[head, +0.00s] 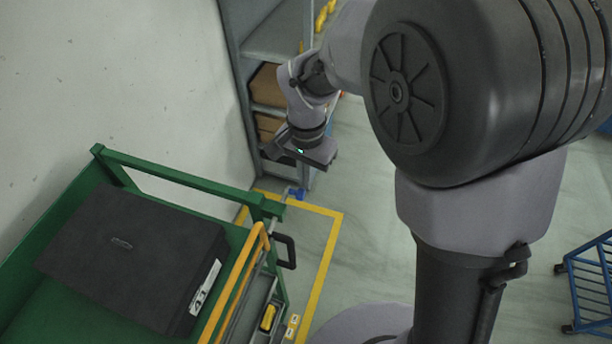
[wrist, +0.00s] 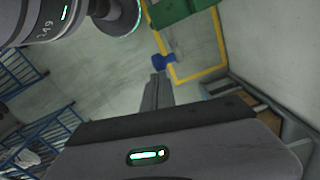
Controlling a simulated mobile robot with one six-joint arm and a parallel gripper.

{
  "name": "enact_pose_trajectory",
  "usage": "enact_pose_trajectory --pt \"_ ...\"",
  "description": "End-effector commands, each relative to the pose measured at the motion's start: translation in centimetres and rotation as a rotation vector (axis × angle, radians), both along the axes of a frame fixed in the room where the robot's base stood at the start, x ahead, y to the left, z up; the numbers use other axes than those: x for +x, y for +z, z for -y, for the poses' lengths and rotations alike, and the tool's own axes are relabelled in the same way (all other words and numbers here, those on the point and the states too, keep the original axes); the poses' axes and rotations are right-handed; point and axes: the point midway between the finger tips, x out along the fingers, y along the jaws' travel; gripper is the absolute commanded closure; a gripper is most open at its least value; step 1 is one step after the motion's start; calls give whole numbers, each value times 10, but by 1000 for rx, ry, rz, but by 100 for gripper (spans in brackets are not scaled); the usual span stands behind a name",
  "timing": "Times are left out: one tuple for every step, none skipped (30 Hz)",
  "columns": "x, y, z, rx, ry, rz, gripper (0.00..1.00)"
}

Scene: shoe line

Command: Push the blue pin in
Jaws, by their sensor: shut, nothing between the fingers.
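My gripper (wrist: 157,80) is shut and empty. I cannot tell the true distance or how far the pin is in. In the head view my wrist hides the fingertips.
The green cart (head: 180,181) holds a large dark case (head: 130,255) and has a yellow handle rail (head: 240,285). A grey shelf with brown boxes (head: 267,88) stands close behind my wrist. A blue wire cart (head: 592,285) is at the right. Open floor (head: 370,215) lies between.

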Motion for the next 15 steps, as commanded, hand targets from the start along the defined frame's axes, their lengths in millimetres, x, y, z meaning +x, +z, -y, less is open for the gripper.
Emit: enact_pose_trajectory --pt "0 0 0 0 0 0 100" --pt "0 0 0 0 0 0 100" --pt "0 0 0 0 0 0 100" --pt "0 0 0 0 0 0 100" --pt "0 0 0 0 0 0 100" --pt "0 0 0 0 0 0 100" --pt "0 0 0 0 0 0 100" --pt "0 0 0 0 0 0 100" --pt "-2 -1 -1 0 1 0 100" --pt "-4 -2 -2 0 1 0 100" --pt "-6 -4 -3 0 1 0 100" --pt "-11 -5 -5 1 2 1 100" --pt "-14 -7 -6 0 2 0 100" --pt "-18 -8 -8 0 2 0 100" --pt "-21 -9 -9 0 2 -1 100"
